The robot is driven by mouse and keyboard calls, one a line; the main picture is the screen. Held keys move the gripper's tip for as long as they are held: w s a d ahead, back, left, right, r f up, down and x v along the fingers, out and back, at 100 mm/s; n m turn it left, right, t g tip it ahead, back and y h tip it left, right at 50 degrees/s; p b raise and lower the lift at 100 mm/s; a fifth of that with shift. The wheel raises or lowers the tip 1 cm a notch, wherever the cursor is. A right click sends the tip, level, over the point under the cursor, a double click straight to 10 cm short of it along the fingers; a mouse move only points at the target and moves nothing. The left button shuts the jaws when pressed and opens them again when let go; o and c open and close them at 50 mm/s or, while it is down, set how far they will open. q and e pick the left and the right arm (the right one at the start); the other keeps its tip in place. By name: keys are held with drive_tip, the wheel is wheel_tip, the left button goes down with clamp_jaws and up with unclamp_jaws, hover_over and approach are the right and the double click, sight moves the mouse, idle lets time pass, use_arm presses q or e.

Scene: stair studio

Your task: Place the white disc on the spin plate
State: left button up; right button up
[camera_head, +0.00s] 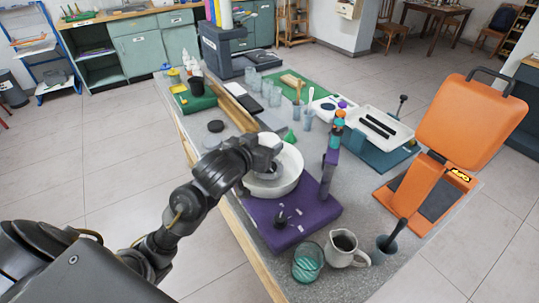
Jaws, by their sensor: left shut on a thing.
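My left gripper (266,167) reaches from the left into the white bowl (292,172) on the purple spin machine (318,214). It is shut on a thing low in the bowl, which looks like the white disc. My gripper and wrist hide most of it, and its edge cannot be told from the pale bowl. The spin plate inside the bowl is also hidden, so I cannot tell whether the disc touches it. My right gripper is not in view.
A purple post with coloured tops (331,150) stands right of the bowl. In front are a teal glass (308,262) and a white jug (346,248). An orange press (440,150) stands at the right. Several cups and bottles stand behind on the grey table (385,275).

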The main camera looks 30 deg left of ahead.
use_arm(q)
drive_tip(key=s+a+r+m+h+p, duration=0.2)
drive_tip(key=s+a+p, duration=0.2)
drive_tip(key=s+p, duration=0.5)
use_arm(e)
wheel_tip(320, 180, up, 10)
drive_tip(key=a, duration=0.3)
use_arm(q)
drive_tip(key=w+f+b, duration=0.3)
drive_tip(key=b, duration=0.1)
drive_tip(key=w+d+f+b, duration=0.1)
drive_tip(key=w+f+b, duration=0.2)
drive_tip(key=w+b, duration=0.1)
drive_tip(key=w+d+f+b, duration=0.1)
drive_tip(key=w+f+b, duration=0.2)
drive_tip(key=w+b, duration=0.1)
drive_tip(key=shift+w+d, duration=0.1)
drive_tip(key=shift+w+f+b, duration=0.2)
drive_tip(key=shift+w+b, duration=0.15)
drive_tip(key=shift+w, duration=0.05)
drive_tip(key=f+b, duration=0.1)
drive_tip(key=f, duration=0.1)
drive_tip(key=f+b, duration=0.1)
drive_tip(key=f, duration=0.1)
drive_tip(key=shift+w+d, duration=0.15)
drive_tip(key=shift+w, duration=0.25)
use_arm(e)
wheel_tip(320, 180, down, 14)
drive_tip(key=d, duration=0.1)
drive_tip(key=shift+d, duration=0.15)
